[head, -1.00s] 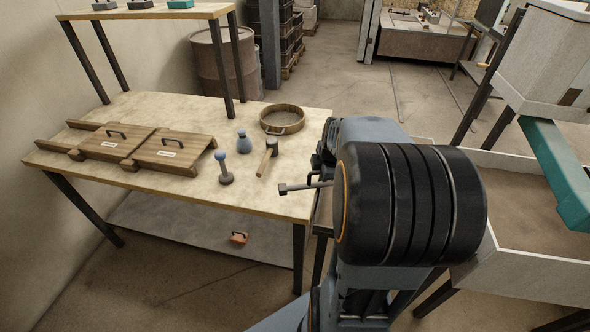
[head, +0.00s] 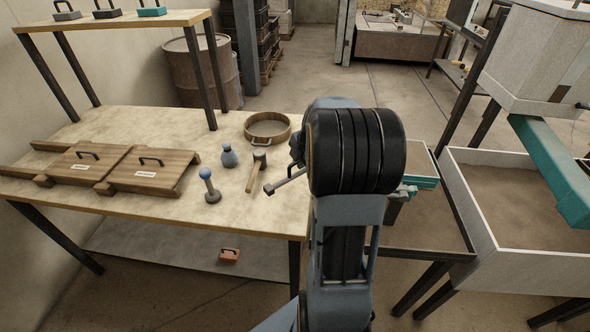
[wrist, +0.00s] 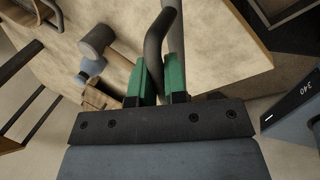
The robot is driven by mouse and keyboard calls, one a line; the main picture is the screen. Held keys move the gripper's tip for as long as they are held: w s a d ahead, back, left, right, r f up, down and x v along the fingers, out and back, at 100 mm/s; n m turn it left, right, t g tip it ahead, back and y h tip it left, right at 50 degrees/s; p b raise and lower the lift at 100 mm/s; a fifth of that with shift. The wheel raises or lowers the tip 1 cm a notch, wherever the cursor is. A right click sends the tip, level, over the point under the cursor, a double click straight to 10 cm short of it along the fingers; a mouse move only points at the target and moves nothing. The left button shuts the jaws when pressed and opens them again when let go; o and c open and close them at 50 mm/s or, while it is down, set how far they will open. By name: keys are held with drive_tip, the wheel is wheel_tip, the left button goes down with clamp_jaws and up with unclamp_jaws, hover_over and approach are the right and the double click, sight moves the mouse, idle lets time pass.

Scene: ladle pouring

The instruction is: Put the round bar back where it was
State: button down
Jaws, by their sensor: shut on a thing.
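The round bar is a grey metal rod (wrist: 154,45) in the wrist view, bent near its upper end. It stands between the two green finger pads of my gripper (wrist: 157,78), which is shut on it. In the head view, a thin grey piece (head: 285,181) with a small block at its end sticks out left of my arm, above the table's right edge. It seems to be part of the held bar. My gripper is mostly hidden behind my arm there. I cannot tell which place the bar came from.
The wooden table (head: 255,215) holds a mallet (head: 257,168), a blue flask (head: 229,155), a blue-knobbed stand (head: 210,187), a round sieve (head: 268,128) and handled wooden boxes (head: 150,171). A sand-filled tray (head: 530,252) stands at right.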

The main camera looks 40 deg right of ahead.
drive_tip(key=w+f, duration=0.1)
drive_tip(key=f, duration=0.1)
drive_tip(key=w+f, duration=0.2)
drive_tip(key=shift+w+d+f, duration=0.2)
drive_tip(key=shift+w, duration=0.1)
drive_tip(key=shift+f, duration=1.45)
drive_tip(key=shift+f, duration=0.2)
drive_tip(key=c, duration=1.2)
unclamp_jaws()
drive_tip(key=shift+o, duration=0.2)
